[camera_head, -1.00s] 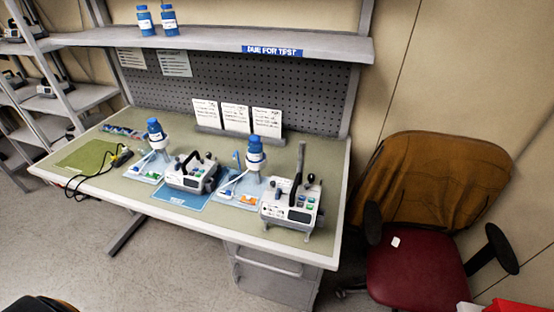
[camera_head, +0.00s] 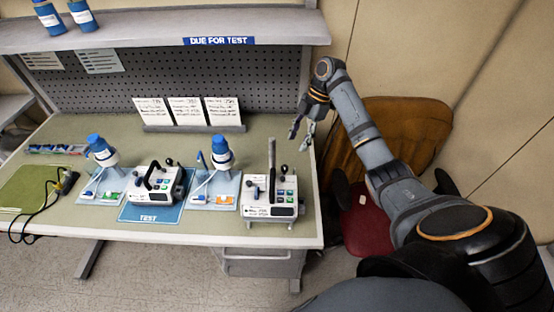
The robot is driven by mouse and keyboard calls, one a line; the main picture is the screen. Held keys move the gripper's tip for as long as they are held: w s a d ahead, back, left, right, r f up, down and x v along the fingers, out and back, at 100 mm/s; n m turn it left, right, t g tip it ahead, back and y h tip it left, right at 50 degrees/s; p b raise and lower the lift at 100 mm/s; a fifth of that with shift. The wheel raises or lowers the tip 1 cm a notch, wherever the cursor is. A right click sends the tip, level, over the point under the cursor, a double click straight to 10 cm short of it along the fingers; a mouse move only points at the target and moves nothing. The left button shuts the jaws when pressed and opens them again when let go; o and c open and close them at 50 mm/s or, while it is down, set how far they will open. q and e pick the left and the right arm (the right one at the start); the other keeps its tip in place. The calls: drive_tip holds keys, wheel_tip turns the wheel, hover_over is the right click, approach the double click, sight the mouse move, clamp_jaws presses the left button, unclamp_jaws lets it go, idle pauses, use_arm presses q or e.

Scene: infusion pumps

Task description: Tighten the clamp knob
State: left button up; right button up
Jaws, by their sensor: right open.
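Two white infusion pumps with dark handles stand on the bench. The left pump (camera_head: 154,187) sits on a blue mat marked TEST (camera_head: 150,214). The right pump (camera_head: 270,197) stands near the bench's right front corner. A small dark round knob (camera_head: 284,169) stands up at its back; I cannot tell for sure that it is the clamp knob. My right gripper (camera_head: 301,133) is open and empty, above the bench's right edge, behind and up-right of the right pump, touching nothing. My left gripper is not in view.
Three cards (camera_head: 187,111) stand at the back below the shelf (camera_head: 150,34). A chair (camera_head: 402,130) is right of the bench. A cable (camera_head: 45,209) lies at the left.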

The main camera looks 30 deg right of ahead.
sight(286, 166)
drive_tip(key=b+x, duration=0.7)
drive_tip(key=x, duration=0.2)
drive_tip(key=shift+w+f, duration=0.15)
drive_tip(key=shift+f, duration=0.15)
drive_tip(key=shift+a+f+b, duration=0.15)
drive_tip(key=shift+f+b, duration=0.2)
drive_tip(key=shift+f, duration=0.1)
clamp_jaws()
